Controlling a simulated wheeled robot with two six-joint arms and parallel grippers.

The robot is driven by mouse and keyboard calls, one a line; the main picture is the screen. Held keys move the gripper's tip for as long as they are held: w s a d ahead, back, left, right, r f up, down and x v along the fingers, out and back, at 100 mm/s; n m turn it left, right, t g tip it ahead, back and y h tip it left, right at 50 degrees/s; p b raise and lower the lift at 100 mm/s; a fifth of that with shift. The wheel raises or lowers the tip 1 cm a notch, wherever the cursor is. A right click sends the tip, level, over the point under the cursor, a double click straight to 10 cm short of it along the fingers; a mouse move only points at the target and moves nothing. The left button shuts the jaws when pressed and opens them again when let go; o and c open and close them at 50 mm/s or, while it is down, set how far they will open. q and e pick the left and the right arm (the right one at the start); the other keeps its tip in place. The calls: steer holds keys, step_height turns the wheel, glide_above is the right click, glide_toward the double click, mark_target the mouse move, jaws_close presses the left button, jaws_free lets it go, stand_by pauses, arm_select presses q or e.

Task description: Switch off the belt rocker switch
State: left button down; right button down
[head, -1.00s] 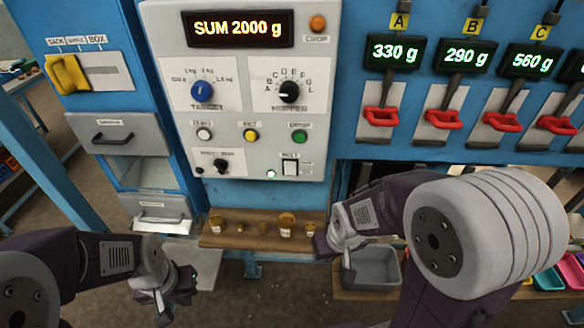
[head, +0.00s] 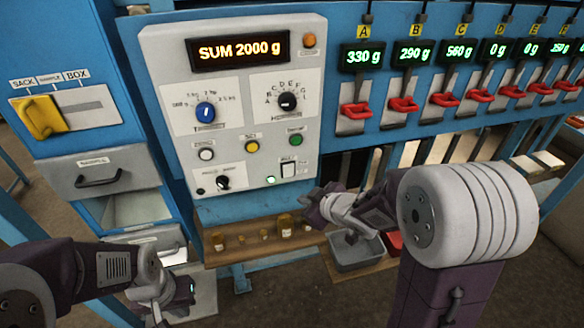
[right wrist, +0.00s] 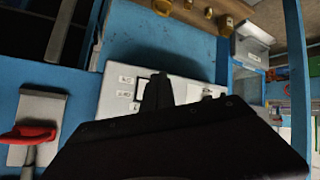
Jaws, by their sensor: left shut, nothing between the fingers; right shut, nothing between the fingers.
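The belt rocker switch (head: 288,169) is a small white rocker in a dark frame at the lower right of the grey control panel (head: 228,130). A small pale-green lamp (head: 270,180) glows at its lower left. My right gripper (head: 308,205) is shut and empty, just below and right of the switch, apparently apart from it. In the right wrist view, my dark gripper (right wrist: 157,90) covers part of the panel (right wrist: 113,92) and of a dark-framed switch. Which way the rocker is tipped is too small to tell. My left gripper (head: 188,290) is shut and empty at lower left.
A wooden shelf (head: 225,258) with several small brown jars lies below the panel. A grey bin (head: 355,252) and a red bin (head: 393,243) stand right of it. Red handles (head: 355,111) line the right. A yellow lever (head: 40,117) and drawers are at left.

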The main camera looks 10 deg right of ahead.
steer(key=p, duration=0.3)
glide_toward(287, 174)
steer(key=x, duration=0.4)
steer(key=shift+s+a+f, duration=0.1)
steer(key=shift+a+f, duration=0.05)
steer(key=shift+f, duration=0.1)
stand_by(1.7)
steer(key=shift+r+p, duration=0.15)
steer(key=shift+p, duration=0.15)
steer(key=shift+w, duration=0.45)
